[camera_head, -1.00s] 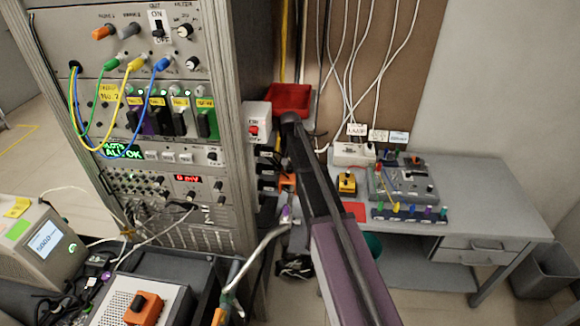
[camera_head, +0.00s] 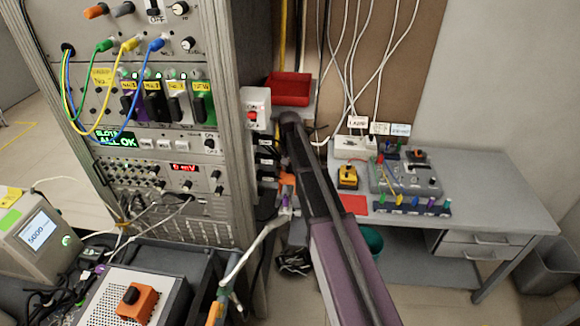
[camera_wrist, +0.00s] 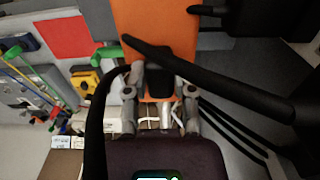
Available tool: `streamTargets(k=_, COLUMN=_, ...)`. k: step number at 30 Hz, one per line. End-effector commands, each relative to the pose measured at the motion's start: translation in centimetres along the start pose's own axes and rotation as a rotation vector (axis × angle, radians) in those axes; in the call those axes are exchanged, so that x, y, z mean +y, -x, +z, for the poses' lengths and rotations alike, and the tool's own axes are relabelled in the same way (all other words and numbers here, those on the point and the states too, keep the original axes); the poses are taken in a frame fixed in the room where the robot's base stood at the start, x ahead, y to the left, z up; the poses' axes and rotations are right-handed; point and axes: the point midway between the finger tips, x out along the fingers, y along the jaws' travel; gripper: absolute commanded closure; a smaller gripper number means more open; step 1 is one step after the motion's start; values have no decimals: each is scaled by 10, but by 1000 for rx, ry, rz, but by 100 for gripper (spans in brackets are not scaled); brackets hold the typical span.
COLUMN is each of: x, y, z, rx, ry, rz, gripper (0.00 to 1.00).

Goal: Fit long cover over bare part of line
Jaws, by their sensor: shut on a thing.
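An orange piece (camera_wrist: 155,22) with a black part (camera_wrist: 158,82) fills the top middle of the wrist view. My gripper (camera_wrist: 159,92) has its fingers on either side of the black part and is shut on it. In the head view my gripper end (camera_head: 286,188) is small, with orange and purple bits beside the rack's right side. I cannot tell whether the orange piece is the long cover. A pale bent line (camera_head: 254,246) runs down and left from near my gripper. Its bare part cannot be made out.
The instrument rack (camera_head: 160,140) stands close on the left. A grey bench (camera_head: 480,185) with a device (camera_head: 408,178) is at the right. A red bin (camera_head: 290,88) is behind my arm. In the wrist view, thick black cables (camera_wrist: 215,78) cross close to my fingers.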

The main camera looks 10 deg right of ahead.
Motion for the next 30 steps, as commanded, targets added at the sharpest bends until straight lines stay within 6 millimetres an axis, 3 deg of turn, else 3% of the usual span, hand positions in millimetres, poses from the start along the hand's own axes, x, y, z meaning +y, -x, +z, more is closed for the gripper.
streamTargets(k=30, x=1, y=-50, z=0, rx=0, ry=-2, rz=0, gripper=100)
